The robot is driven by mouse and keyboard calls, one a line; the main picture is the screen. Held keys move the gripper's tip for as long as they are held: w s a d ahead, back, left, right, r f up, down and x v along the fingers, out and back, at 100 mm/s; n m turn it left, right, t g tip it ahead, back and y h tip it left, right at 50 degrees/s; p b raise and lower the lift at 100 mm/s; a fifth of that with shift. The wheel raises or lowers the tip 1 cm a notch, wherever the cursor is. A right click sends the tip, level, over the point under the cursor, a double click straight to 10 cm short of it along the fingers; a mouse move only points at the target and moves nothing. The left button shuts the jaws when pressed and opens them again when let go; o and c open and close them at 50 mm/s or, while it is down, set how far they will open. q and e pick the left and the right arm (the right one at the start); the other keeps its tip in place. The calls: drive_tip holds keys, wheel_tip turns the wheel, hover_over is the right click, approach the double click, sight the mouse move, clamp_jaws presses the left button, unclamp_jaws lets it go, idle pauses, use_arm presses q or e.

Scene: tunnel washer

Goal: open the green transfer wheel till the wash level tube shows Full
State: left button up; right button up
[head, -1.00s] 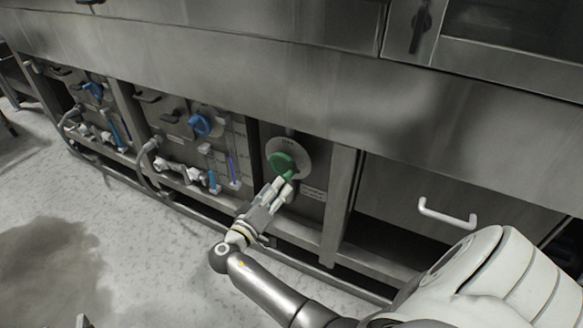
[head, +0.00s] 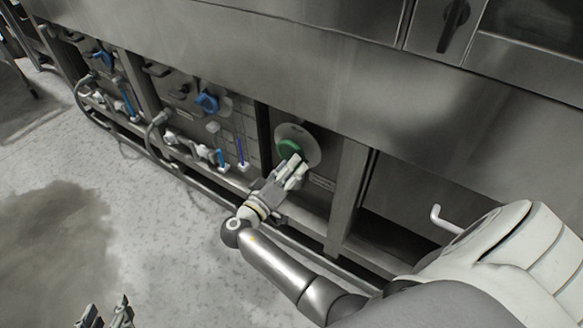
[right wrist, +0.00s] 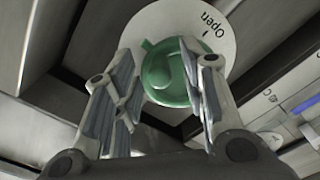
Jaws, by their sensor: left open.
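The green wheel (head: 287,148) sits on a round pale plate (head: 311,140) in the lower panel. In the right wrist view the wheel (right wrist: 163,78) is close ahead, and its plate (right wrist: 188,18) reads "Open". My right gripper (head: 298,165) is at the wheel, covering part of it in the head view. Its fingers (right wrist: 157,55) are spread, with the wheel showing between and behind them; contact cannot be told. My left gripper (head: 106,312) is open and empty at the bottom left. Two level tubes, one blue (head: 220,158) and one purple (head: 240,150), stand left of the wheel; their labels are unreadable.
Blue wheels (head: 207,102) (head: 101,61), hoses (head: 153,135) and white fittings line the panels to the left. A white handle (head: 440,217) is on the right. A metal ledge (head: 300,70) overhangs the panels. The floor (head: 150,230) at left is clear, with a dark patch.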

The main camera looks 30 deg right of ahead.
clamp_jaws()
